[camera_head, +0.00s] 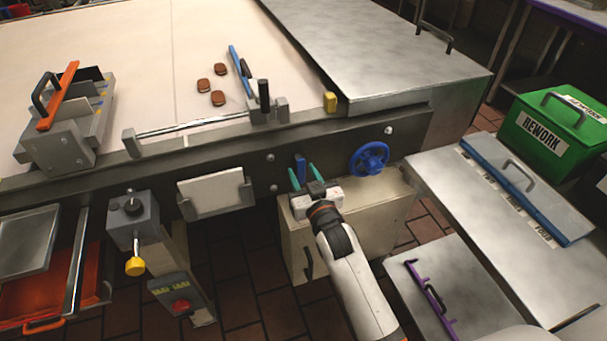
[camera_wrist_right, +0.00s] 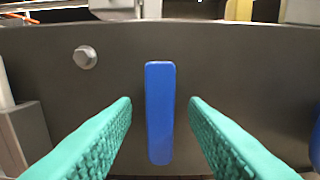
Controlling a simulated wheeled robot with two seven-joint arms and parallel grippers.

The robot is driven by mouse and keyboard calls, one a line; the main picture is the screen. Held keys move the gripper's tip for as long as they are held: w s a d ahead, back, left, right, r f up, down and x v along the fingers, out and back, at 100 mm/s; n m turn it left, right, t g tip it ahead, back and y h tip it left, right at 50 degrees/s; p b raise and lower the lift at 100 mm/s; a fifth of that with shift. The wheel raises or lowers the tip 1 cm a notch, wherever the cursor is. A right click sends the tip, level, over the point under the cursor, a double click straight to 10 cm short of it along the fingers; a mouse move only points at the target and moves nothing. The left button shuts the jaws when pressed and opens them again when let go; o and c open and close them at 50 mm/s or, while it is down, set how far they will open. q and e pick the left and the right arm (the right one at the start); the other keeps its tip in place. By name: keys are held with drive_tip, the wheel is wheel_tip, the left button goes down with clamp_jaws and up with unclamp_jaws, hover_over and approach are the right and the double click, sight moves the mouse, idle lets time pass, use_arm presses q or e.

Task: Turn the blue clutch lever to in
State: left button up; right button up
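The blue clutch lever (camera_head: 300,166) stands upright on the dark front rail of the machine in the head view. In the right wrist view the blue lever (camera_wrist_right: 160,112) is a vertical bar in the middle. My right gripper (camera_head: 304,177) is open, with its teal fingers on either side of the lever. In the right wrist view the fingers (camera_wrist_right: 160,115) show a gap to the lever on both sides, and I see no contact. The lever's lower end is partly hidden by the gripper in the head view. My left gripper is not in view.
A blue handwheel (camera_head: 369,158) sits right of the lever on the same rail. A beige cabinet (camera_head: 380,221) stands below my right gripper.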

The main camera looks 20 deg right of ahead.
drive_tip(key=shift+w, duration=0.15)
drive_tip(key=shift+c, duration=0.3)
clamp_jaws()
